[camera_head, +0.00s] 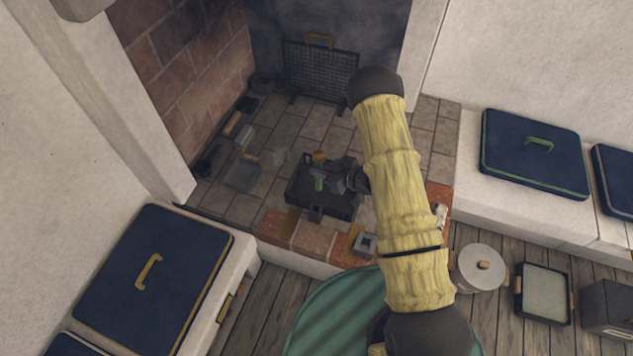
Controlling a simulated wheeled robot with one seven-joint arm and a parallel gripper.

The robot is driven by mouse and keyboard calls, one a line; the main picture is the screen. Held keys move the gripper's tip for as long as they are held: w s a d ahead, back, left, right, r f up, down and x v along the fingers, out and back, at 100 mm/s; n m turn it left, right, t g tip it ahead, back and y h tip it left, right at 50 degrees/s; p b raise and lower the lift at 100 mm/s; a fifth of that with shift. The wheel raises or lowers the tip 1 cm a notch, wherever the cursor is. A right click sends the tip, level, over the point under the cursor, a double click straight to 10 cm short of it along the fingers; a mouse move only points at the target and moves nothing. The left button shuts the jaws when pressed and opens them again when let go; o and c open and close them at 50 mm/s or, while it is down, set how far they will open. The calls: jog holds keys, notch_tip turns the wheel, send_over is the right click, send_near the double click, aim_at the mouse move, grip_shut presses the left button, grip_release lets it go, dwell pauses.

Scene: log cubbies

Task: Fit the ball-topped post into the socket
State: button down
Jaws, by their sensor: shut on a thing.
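My gripper (335,181) is dark and small in the view, low over a black square tray-like stand (295,196) on the hearth. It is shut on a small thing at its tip. A green upright piece (319,183) shows there, and I cannot tell whether it is the ball-topped post. A brown-orange knob (319,156) shows just behind it, at the stand's far side; its lower part is hidden. A grey square block with a dark opening (365,243), possibly the socket, sits on the brick edge nearer to me, apart from the gripper.
A mesh fire screen (320,68) stands at the back. Loose hearth items, including a grey pan (241,175), lie left. Lidded benches flank the hearth, with blue lids (150,270) and (535,153). A round white lid (481,268) lies on the right floor. My arm covers the hearth's right part.

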aim_at(317, 179)
jog(key=shift+s+a+f+n+g+y, duration=0.2)
jog(key=shift+s+f+n+g+y, duration=0.05)
jog(key=shift+f+n+g, duration=0.25)
jog(key=shift+s+a+f+n+g+y, duration=0.2)
jog(key=shift+f+n+g, duration=0.15)
jog(key=shift+f+g, duration=0.1)
jog(key=shift+s+a+f+n+g+y, duration=0.2)
jog(key=shift+s+f+n+g+y, duration=0.05)
jog(key=shift+f+n+g, duration=0.25)
jog(key=shift+r, duration=0.1)
jog(key=shift+f+b, duration=1.95)
jog(key=shift+f, duration=0.95)
jog(key=shift+f+b, duration=0.7)
jog(key=shift+f, duration=1.05)
dwell(1.8)
